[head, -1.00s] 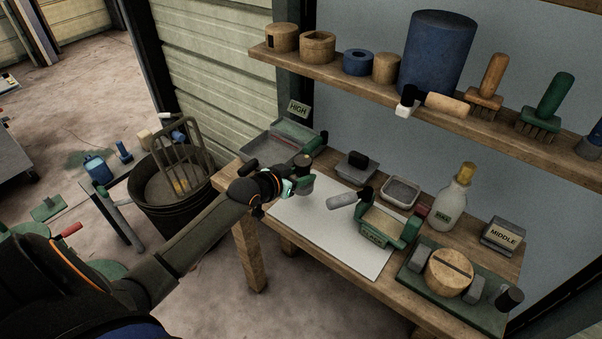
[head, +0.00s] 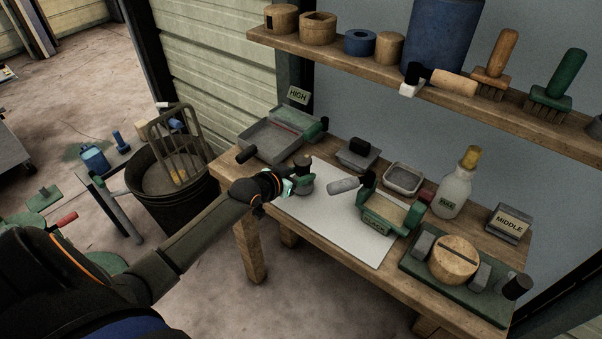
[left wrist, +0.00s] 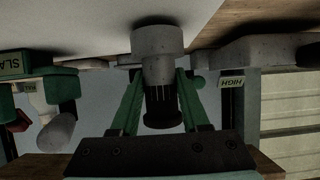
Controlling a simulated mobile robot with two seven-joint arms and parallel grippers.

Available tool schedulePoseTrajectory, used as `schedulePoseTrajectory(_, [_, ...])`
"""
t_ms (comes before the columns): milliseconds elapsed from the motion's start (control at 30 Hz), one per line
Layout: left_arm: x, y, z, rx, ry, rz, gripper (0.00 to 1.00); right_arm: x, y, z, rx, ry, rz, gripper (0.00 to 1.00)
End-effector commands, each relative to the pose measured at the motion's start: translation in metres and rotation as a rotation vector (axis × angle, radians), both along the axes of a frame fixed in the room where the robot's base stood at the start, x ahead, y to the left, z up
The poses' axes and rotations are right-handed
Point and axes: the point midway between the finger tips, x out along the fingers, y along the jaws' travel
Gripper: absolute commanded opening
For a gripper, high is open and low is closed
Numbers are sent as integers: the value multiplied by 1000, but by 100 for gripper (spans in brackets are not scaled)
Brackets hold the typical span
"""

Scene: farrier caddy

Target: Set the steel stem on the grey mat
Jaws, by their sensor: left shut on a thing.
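The grey mat (head: 338,238) is a pale sheet lying on the wooden bench. My left gripper (head: 298,186) is over the mat's back-left part. In the left wrist view, its green fingers (left wrist: 158,98) are shut on the steel stem (left wrist: 158,42), around its narrower part. The stem has a wide grey end and a dark ribbed end. In the head view the stem (head: 306,187) is upright, partly hidden by the gripper. Its wide end is at or very near the mat; I cannot tell if it touches. My right gripper is not in view.
Grey trays (head: 270,141) marked HIGH are behind left. A bottle (head: 454,190) and a wooden disc on a green base (head: 455,262) are right. The mat's front is clear.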

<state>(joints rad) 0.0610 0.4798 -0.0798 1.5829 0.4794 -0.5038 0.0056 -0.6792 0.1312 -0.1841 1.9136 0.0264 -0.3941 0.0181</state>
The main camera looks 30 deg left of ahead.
Motion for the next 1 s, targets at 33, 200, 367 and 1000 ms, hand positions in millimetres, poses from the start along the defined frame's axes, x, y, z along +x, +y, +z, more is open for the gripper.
schedulePoseTrajectory(33, [1, 0, 0, 0, -3, 0, 0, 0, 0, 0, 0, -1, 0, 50])
schedulePoseTrajectory(200, [1, 0, -2, 0, -3, 0, 0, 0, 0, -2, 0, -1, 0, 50])
schedulePoseTrajectory(367, [1, 0, -5, 0, -4, 0, 0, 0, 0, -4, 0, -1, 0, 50])
schedulePoseTrajectory(1000, [0, 0, -9, 0, -2, 0, 80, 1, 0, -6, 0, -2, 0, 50])
